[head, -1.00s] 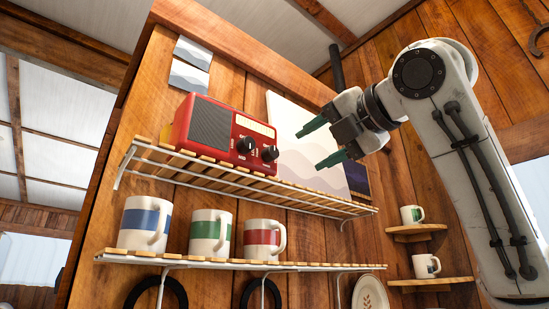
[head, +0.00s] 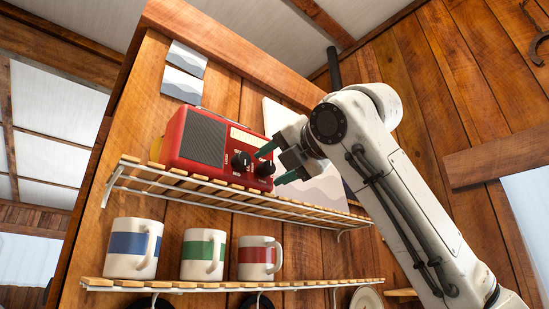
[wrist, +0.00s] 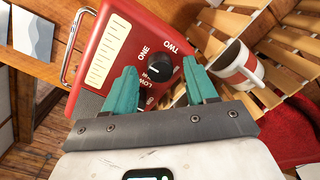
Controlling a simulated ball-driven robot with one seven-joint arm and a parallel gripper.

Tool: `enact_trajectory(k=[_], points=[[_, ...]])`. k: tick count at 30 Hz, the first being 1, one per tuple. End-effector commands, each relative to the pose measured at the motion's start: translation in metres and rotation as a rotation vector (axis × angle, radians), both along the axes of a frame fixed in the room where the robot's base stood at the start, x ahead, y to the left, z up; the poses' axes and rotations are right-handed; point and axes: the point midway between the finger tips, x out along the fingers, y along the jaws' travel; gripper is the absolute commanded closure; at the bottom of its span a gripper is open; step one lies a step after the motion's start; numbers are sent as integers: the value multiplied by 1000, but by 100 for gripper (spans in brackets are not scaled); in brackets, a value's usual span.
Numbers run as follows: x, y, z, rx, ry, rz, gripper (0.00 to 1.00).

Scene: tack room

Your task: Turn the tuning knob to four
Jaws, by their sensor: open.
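The red radio (head: 200,138) stands on the upper slatted shelf, with a grey speaker grille and two black knobs on its front. The left knob (head: 241,160) is clear of my gripper, and the right knob (head: 264,168) is near my fingertips. My gripper (head: 272,166) is open, its teal fingers pointing at the radio's right end. In the wrist view a black knob (wrist: 158,66) lies between the open fingers, with no clear contact. "ONE" and "TWO" are readable around it. "LOW" shows near the left finger, which hides part of the radio's face. The knob's setting is unclear.
Mugs with blue (head: 133,247), green (head: 203,253) and red (head: 259,257) bands stand on the lower shelf (head: 230,286). The upper shelf's slats (head: 225,190) run under my gripper. Cards (head: 183,84) hang on the wooden wall above the radio.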

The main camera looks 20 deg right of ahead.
Motion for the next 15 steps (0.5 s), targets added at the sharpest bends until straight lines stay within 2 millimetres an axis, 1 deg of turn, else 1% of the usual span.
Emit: enact_trajectory(k=[3,10,15], points=[[4,1,0,0,1,-1,43],[4,1,-1,0,1,-1,43],[4,1,-1,0,1,-1,59]])
